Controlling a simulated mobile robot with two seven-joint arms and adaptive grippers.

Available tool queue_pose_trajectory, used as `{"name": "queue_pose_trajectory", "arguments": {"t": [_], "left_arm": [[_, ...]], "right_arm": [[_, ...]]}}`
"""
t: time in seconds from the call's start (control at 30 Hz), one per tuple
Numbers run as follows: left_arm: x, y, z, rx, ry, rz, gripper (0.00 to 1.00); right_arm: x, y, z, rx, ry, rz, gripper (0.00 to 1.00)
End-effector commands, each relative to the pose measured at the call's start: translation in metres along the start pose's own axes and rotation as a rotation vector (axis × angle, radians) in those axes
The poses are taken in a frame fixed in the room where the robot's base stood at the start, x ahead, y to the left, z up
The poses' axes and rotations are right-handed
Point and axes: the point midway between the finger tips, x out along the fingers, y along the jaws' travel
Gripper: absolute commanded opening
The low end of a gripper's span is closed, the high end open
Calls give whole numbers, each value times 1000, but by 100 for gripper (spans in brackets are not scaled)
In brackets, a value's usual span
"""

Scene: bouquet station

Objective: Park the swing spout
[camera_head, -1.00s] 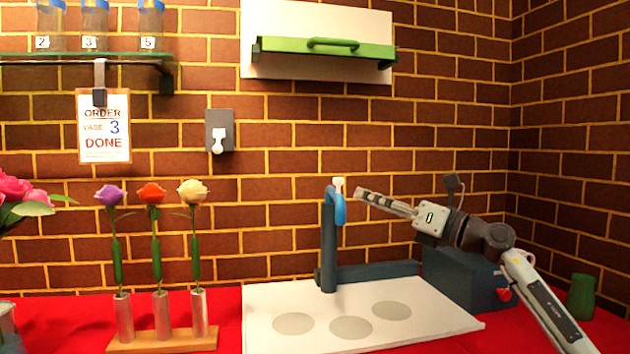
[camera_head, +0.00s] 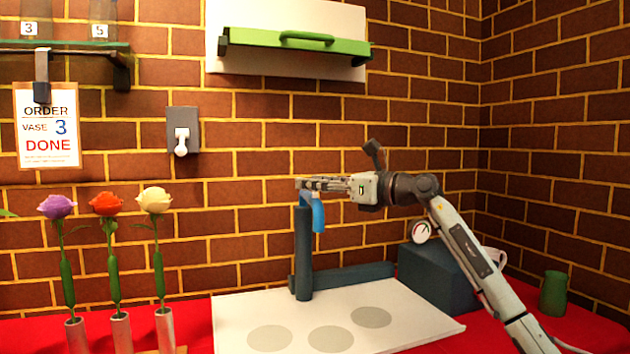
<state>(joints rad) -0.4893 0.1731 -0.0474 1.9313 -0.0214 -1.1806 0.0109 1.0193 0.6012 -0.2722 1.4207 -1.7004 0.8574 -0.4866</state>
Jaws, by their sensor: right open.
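The blue swing spout (camera_head: 318,215) hangs from the top of a dark blue post (camera_head: 303,255) above the white board. Its curved end points down and toward the right front. My right gripper (camera_head: 302,184) is at the top of the spout, its fingers level and pointing left. It is open, and its fingertips overlap the place of the spout's white knob, which is hidden now. I cannot tell whether the fingers touch the knob. My left gripper is out of view.
A white board (camera_head: 400,325) with grey discs lies on the red table (camera_head: 190,318). A blue box (camera_head: 435,275) with a dial (camera_head: 421,230) stands right of the post, a green vase (camera_head: 553,293) beyond. Roses (camera_head: 106,204) in metal tubes stand at left. A green-handled shelf hangs above.

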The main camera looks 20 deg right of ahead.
Motion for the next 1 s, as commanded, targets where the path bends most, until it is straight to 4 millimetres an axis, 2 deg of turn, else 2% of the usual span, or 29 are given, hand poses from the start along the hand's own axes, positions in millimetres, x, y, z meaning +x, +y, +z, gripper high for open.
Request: {"name": "queue_pose_trajectory", "arguments": {"t": [0.27, 0.6, 1.0], "left_arm": [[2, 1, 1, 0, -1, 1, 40], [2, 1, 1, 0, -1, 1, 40], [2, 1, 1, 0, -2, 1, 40]], "right_arm": [[2, 0, 0, 0, -1, 0, 43], [2, 0, 0, 1, -1, 0, 0], [1, 0, 0, 1, -1, 1, 0]]}}
